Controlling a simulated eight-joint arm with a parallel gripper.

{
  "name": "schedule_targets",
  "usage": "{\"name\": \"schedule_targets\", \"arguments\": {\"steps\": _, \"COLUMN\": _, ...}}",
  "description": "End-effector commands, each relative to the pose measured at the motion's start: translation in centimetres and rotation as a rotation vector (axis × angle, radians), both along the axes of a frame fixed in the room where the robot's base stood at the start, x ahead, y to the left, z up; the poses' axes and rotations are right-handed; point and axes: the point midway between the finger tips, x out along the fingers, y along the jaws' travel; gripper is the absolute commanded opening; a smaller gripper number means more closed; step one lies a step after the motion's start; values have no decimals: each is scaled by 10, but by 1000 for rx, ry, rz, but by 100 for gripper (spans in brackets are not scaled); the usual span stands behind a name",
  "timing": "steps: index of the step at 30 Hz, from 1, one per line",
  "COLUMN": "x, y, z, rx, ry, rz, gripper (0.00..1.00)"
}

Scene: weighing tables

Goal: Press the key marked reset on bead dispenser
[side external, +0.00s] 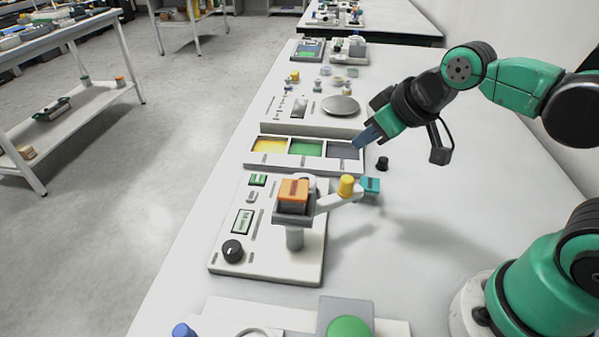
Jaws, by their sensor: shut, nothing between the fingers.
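The device that looks like the bead dispenser (313,262) stands on the white table, with an orange hopper (292,193) on a grey post. Its panel has a lit display (242,221), a black knob (232,250), a small grey key (252,197) and a small green-and-white part (257,180). The lettering is too small to read, so I cannot tell which part is marked reset. The hopper and its arm hide part of the panel. My gripper (366,138) is shut and empty, with blue fingertips pointing down-left. It is behind and right of the dispenser, by the grey tray compartment.
A tray (249,163) with yellow, green and grey compartments lies behind the dispenser. A scale with a round metal pan (340,105) is farther back. A yellow-capped arm (346,186) and teal block (370,185) stick out right. A black knob-like piece (382,163) stands nearby.

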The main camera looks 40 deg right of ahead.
Motion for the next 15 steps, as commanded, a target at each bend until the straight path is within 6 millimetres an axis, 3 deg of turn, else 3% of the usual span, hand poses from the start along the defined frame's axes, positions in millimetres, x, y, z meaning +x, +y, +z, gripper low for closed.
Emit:
{"name": "schedule_targets", "arguments": {"steps": 7, "x": 55, "y": 42, "z": 7, "rx": -149, "ry": -82, "rz": 374, "gripper": 0}}
{"name": "schedule_targets", "arguments": {"steps": 15, "x": 106, "y": 94, "z": -6, "rx": -320, "ry": -202, "rz": 739, "gripper": 0}}
